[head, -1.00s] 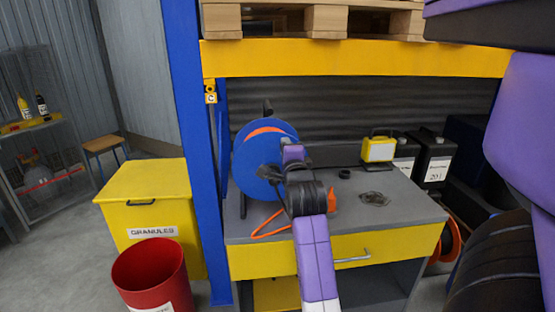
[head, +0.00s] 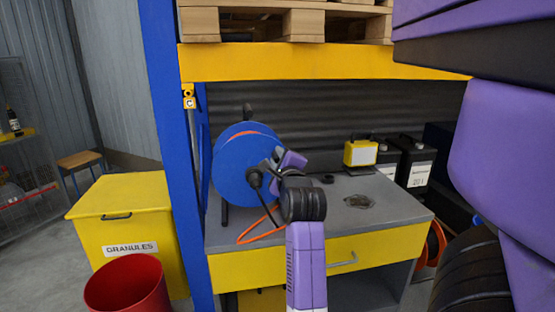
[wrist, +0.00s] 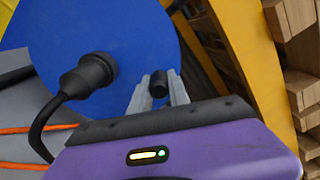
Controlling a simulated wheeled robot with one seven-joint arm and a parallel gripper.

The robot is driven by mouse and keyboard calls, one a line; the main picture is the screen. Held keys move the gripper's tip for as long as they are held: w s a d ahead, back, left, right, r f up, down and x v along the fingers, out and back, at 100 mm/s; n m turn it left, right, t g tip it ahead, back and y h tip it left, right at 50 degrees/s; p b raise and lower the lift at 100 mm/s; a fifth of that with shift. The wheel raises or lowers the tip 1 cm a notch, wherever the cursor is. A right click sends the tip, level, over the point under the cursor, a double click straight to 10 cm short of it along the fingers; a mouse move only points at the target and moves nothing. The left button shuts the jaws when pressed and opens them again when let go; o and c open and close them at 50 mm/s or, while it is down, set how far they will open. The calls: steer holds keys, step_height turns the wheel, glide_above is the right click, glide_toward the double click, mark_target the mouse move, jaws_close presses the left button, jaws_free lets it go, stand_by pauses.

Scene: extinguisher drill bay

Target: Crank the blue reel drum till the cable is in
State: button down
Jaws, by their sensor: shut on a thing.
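The blue reel drum (head: 230,178) stands upright on the grey workbench, with orange cable (head: 247,133) wound behind its front disc. A length of orange cable (head: 252,236) hangs loose from the reel over the bench top. It also shows at the left of the wrist view (wrist: 25,129). A black plug (head: 254,177) on a black lead sits at the disc face; in the wrist view the plug (wrist: 88,74) is left of my fingers. My gripper (head: 271,163) is at the right side of the disc. In the wrist view its fingers are shut on a short black crank knob (wrist: 158,83).
A blue post (head: 170,150) stands close left of the reel. A yellow granules bin (head: 125,215) and red bucket (head: 128,285) are further left.

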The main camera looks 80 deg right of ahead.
steer(key=shift+f, duration=0.1)
steer(key=c, duration=1.2)
jaws_free()
steer(key=shift+c, duration=0.2)
steer(key=v, duration=0.7)
steer(key=shift+s+a+b, duration=0.2)
steer(key=shift+a+b, duration=0.15)
steer(key=shift+a, duration=0.05)
